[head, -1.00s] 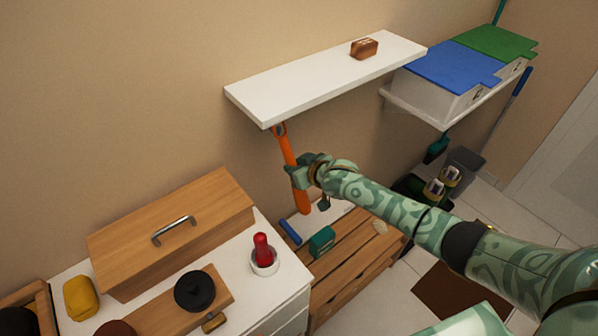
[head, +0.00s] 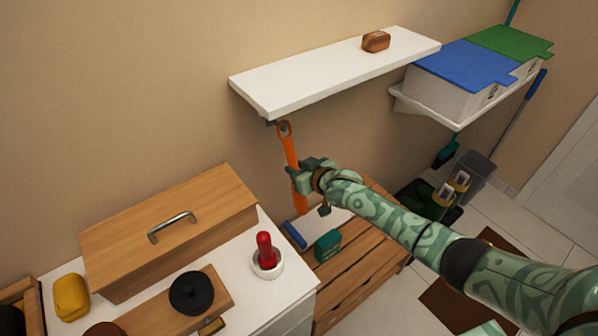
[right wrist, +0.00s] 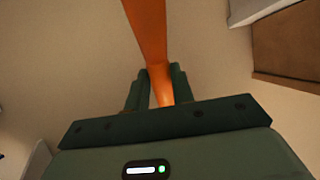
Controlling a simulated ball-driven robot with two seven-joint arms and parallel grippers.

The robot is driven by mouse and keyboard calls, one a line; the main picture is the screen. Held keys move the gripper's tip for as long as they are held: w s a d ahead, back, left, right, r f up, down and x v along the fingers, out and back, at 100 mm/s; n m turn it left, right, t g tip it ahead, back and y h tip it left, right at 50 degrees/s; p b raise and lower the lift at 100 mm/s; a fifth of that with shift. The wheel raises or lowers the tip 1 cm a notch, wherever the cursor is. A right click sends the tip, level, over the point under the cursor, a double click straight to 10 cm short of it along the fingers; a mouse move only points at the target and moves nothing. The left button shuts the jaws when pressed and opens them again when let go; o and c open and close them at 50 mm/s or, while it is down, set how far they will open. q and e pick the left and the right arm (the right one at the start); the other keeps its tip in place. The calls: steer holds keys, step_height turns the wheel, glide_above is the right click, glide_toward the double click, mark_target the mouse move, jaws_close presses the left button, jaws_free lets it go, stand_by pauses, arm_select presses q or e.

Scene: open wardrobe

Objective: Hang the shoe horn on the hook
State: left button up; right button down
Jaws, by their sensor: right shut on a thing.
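The orange shoe horn (head: 289,150) hangs upright, with a loop at its top just below the left end of the white shelf (head: 330,76). A small dark hook (head: 271,123) shows under that shelf end, right beside the loop. I cannot tell whether the loop is around the hook or only next to it. My right gripper (head: 300,180) is shut on the shoe horn about midway down. In the right wrist view the orange shaft (right wrist: 150,40) runs between the two fingers (right wrist: 160,88). My left gripper is not in view.
A brown block (head: 376,41) sits on the shelf. Bins with blue (head: 465,65) and green lids stand on a lower shelf to the right. Below are a slatted wooden bench (head: 350,265) and a white cabinet with a wooden box (head: 165,225) and a red-topped item (head: 265,250).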

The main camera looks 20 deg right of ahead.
steer(key=shift+w+a+f+t+b, duration=0.35)
steer(key=shift+w+f+t+b, duration=0.45)
steer(key=shift+b, duration=1.1)
steer(key=shift+w+r+y+b, duration=0.15)
steer(key=shift+w+y+b, duration=0.1)
steer(key=shift+y+b, duration=0.1)
steer(key=shift+c, duration=2.4)
jaws_free()
